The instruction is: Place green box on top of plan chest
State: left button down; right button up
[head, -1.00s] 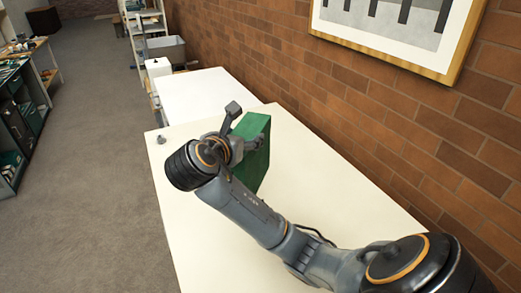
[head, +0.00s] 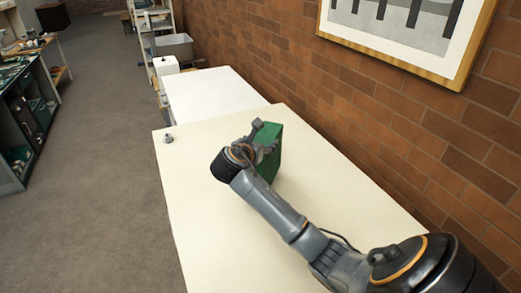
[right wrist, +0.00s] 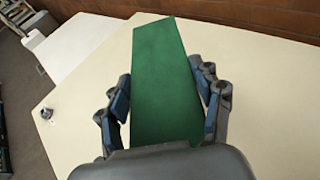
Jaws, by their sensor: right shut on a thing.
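The green box (head: 268,162) stands upright, over or on a broad cream top (head: 210,225); whether its base touches cannot be told. My right gripper (head: 262,142) is around the box, shut on it. In the right wrist view the green box (right wrist: 164,85) fills the space between the two dark fingers with blue pads. The plan chest is not plainly marked out; the cream top may be its top, as its front is hidden. My left gripper is not in view.
A small grey metal object (head: 168,138) sits at the cream top's left corner. A lower white surface (head: 210,92) adjoins behind. A brick wall (head: 400,120) with a framed picture (head: 405,30) runs along the right. The cream top is clear left and front of the box.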

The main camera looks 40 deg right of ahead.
jog(key=shift+f+p, duration=0.35)
jog(key=shift+f, duration=1)
jog(key=o, duration=1.8)
jog(key=shift+f, duration=0.2)
jog(key=shift+s+a, duration=0.1)
jog(key=b+v, duration=0.1)
jog(key=v, duration=1.1)
jog(key=shift+r, duration=0.15)
